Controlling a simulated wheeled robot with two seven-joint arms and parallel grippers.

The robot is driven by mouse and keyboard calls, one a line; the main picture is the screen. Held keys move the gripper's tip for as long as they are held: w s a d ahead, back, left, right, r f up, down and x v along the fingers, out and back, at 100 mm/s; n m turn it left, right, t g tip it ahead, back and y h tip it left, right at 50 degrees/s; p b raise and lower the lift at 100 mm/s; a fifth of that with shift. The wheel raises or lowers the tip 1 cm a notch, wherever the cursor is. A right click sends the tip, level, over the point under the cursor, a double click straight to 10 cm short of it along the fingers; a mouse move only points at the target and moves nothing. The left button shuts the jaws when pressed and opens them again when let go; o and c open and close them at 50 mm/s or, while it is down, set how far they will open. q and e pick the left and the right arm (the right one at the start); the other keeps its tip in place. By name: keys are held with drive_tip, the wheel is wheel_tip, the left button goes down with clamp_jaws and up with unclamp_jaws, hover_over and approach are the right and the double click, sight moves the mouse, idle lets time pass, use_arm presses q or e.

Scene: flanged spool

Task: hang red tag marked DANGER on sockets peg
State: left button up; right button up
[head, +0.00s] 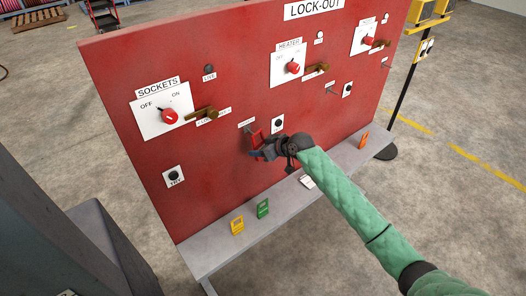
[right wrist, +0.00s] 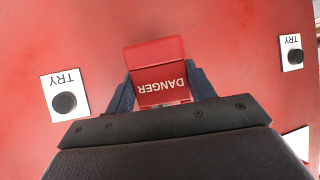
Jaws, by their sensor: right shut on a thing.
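My right gripper (head: 258,150) is shut on the red tag (head: 256,138) in front of the red board, between the SOCKETS and HEATER switches. In the right wrist view the red tag (right wrist: 160,82) sits between the fingers, its DANGER lettering upside down. A small label (head: 246,124), too small to read, is on the board just above the tag, right of and below the SOCKETS switch (head: 169,116). The peg by it cannot be made out behind the tag and gripper. I cannot tell whether the tag touches a peg. My left gripper is not in view.
A grey shelf (head: 210,255) runs along the board's foot, with yellow (head: 237,225), green (head: 263,209), white (head: 307,181) and orange (head: 363,140) tags. Brass-coloured handles (head: 208,113) stick out beside the switches. TRY buttons (head: 278,123) flank the tag.

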drive_tip(key=shift+w+a+b, duration=0.3)
drive_tip(key=shift+w+a, duration=0.3)
drive_tip(key=shift+w, duration=0.25)
drive_tip(key=shift+w+a+f+b, duration=0.3)
drive_tip(key=shift+w+f+b, duration=0.05)
drive_tip(key=shift+w+b, duration=0.05)
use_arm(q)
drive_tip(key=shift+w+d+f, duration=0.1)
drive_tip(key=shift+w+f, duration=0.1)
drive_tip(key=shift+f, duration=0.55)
use_arm(e)
drive_tip(key=shift+w+a, duration=0.1)
drive_tip(key=shift+w, duration=0.05)
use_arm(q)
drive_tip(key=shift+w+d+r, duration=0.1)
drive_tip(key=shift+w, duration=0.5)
use_arm(e)
drive_tip(key=shift+f, duration=0.1)
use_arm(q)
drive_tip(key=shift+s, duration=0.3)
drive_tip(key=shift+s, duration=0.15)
use_arm(e)
drive_tip(key=o, duration=1)
drive_tip(key=shift+o, duration=0.2)
